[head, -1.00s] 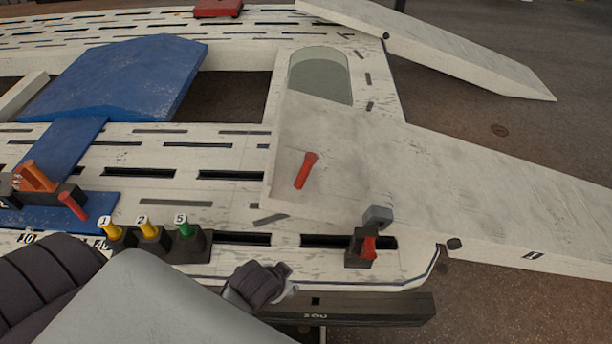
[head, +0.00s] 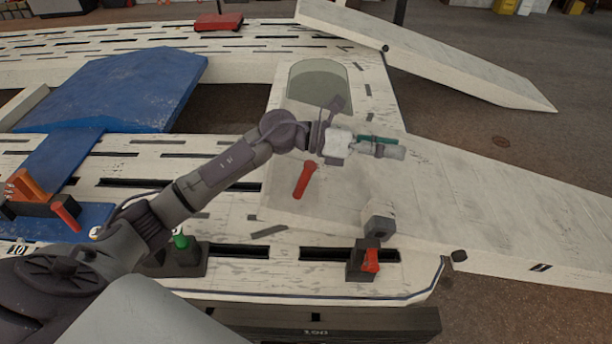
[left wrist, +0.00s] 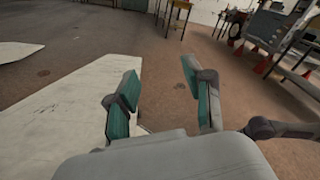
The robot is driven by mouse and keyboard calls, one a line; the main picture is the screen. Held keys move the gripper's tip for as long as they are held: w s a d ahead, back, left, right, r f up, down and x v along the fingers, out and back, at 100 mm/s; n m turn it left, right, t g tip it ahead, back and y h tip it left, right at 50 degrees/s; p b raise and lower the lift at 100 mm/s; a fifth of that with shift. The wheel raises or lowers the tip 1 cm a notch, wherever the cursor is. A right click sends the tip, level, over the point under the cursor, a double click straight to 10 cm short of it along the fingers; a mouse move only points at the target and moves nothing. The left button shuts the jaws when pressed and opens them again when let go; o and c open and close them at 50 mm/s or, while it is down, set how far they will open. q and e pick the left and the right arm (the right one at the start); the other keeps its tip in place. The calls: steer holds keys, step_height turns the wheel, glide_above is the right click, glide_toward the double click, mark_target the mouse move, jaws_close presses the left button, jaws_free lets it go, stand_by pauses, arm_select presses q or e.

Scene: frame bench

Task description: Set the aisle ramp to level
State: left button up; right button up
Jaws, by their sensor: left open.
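A pale, wide ramp panel (head: 500,210) runs from the white bench out to the right. A red handle (head: 304,180) stands on its bench end. A second pale ramp (head: 440,58) lies farther back; I cannot tell which one is the aisle ramp. A grey block (head: 380,220) and a red lever (head: 370,261) on a dark base are at the near ramp's front edge. My left gripper (head: 400,150) is open and empty above the near ramp, right of the red handle. In the left wrist view, its spread fingers (left wrist: 158,85) show beside a pale panel (left wrist: 75,112). My right gripper is not seen.
The slotted white bench (head: 225,225) carries a green knob (head: 181,241), an orange clamp (head: 32,188) and a blue panel (head: 115,88). A clear hatch (head: 320,85) is beyond the red handle. Floor is open at right; tables (left wrist: 180,10) stand far off in the wrist view.

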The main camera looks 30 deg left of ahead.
arm_select(q)
steer(key=a+f+m+g+y, duration=0.3)
steer(key=a+m+y, duration=0.2)
steer(key=a, duration=0.3)
steer(key=m+g+y, duration=0.1)
steer(key=g+y, duration=0.1)
steer(key=y, duration=0.4)
glide_toward(306, 175)
steer(key=x, duration=0.3)
steer(key=b+x, duration=0.1)
steer(key=x, duration=0.3)
steer(key=w+a+b+x, duration=0.1)
steer(key=x, duration=0.3)
steer(key=shift+f, duration=0.25)
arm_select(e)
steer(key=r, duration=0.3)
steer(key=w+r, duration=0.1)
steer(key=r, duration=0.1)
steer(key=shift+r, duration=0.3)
arm_select(q)
steer(key=shift+c, duration=0.2)
jaws_close()
